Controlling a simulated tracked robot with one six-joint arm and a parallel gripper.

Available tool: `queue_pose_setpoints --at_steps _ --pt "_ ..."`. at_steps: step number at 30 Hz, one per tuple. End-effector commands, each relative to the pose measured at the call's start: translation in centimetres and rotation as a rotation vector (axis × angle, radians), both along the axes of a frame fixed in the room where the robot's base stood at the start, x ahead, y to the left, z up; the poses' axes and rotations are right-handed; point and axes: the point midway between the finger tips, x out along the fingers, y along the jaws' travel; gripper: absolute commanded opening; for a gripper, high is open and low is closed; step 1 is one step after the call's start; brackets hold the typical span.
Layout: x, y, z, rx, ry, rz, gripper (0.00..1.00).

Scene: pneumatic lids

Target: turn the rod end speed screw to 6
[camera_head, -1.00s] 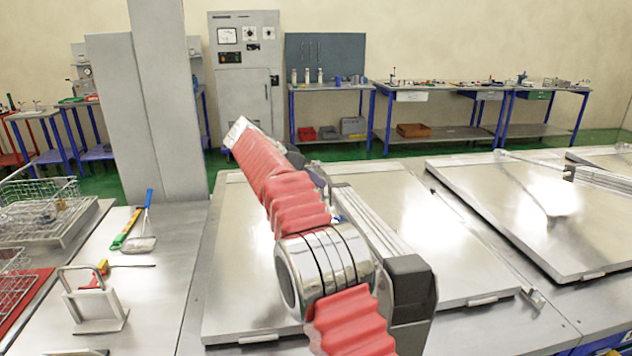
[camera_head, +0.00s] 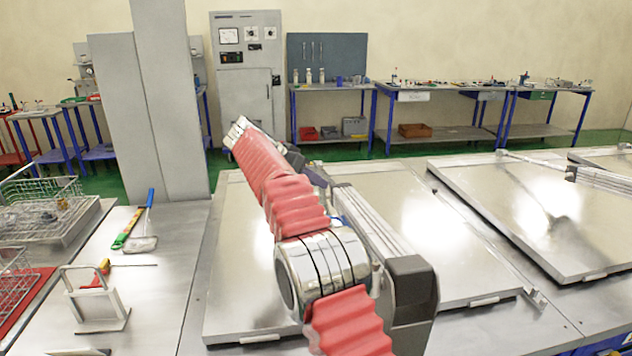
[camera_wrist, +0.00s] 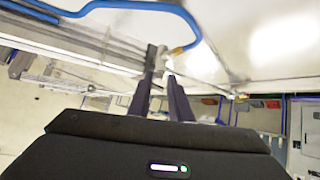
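In the wrist view, the two dark fingers of my gripper (camera_wrist: 160,60) reach away from me with a visible gap between them. A small pale metal fitting (camera_wrist: 161,54) shows at the fingertips; I cannot tell whether the fingers touch or grip it. A brass fitting (camera_wrist: 178,50) with a blue hose (camera_wrist: 187,18) lies just right of the tips. A long metal cylinder (camera_wrist: 80,45) runs to the left. The rod end speed screw and its number marks are too small to make out. In the head view my arm hides the gripper.
Flat metal lids (camera_head: 530,210) cover the bench in front, with another cylinder (camera_head: 605,178) at the right. A grey column (camera_head: 165,100) stands at left. Wire baskets (camera_head: 40,195), a skimmer (camera_head: 143,243) and a metal stand (camera_head: 95,305) occupy the left bench.

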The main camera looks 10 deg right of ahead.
Motion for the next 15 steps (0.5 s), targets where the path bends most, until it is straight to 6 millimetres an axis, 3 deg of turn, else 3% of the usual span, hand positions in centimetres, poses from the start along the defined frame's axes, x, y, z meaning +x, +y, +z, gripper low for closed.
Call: queue_pose_setpoints --at_steps 5,15 --pt "-0.2 0.6 0.6 0.0 -0.001 0.001 0.18" --pt "-1.7 4.0 3.5 0.0 -0.002 0.002 0.18"
